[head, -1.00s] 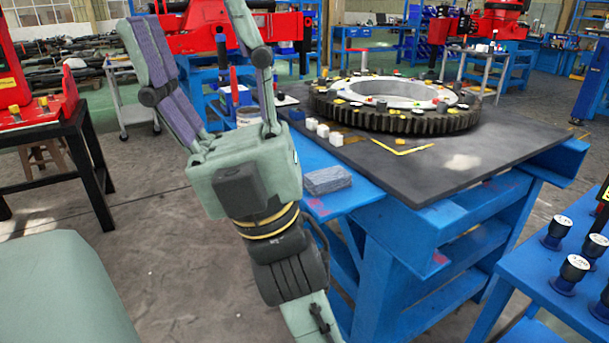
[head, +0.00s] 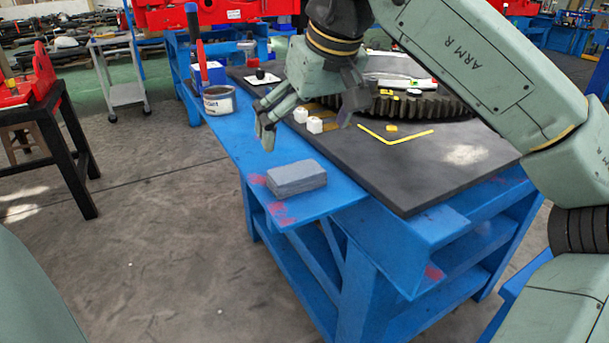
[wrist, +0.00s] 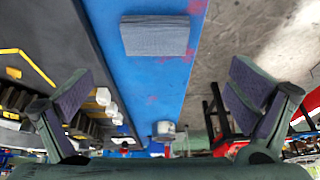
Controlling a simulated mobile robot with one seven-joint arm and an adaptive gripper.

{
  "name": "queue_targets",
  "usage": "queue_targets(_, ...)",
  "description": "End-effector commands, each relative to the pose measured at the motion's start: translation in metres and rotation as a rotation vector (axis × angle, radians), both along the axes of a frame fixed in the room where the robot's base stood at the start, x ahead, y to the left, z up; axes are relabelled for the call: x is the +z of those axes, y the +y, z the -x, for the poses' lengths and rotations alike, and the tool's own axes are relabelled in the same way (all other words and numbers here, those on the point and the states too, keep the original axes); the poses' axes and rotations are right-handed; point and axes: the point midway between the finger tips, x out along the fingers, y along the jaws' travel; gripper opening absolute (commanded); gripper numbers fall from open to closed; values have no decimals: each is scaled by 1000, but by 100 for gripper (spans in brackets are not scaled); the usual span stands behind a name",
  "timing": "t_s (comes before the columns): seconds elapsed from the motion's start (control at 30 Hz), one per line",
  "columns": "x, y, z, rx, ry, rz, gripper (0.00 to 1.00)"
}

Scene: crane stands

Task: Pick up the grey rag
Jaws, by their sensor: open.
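The grey rag (head: 296,178) is a folded block lying flat on the blue side ledge of the workbench, near its front end. In the wrist view the rag (wrist: 155,36) lies at the top centre, on the blue strip. My gripper (head: 305,122) is in the air above the ledge, behind the rag in the head view and apart from it. In the wrist view both fingers of my gripper (wrist: 160,95) are spread wide with nothing between them. The rag is fully in view in the head view.
The bench's dark top (head: 440,160) carries a large toothed ring (head: 435,104) and white blocks (head: 315,124). A tin can (head: 218,100) and a red-handled tool (head: 201,62) stand farther back on the ledge. A black stand (head: 72,165) is at left; open floor lies between.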

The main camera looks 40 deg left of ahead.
Motion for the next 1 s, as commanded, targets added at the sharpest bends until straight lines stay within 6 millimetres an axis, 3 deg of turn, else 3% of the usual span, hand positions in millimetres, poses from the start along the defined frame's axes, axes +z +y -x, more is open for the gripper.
queue_targets(0.13,-11,-2,-8,1,-28,28,100)
queue_targets(0.83,-93,31,-17,5,-20,22,100)
queue_targets(1.0,-99,34,-18,4,-23,20,100)
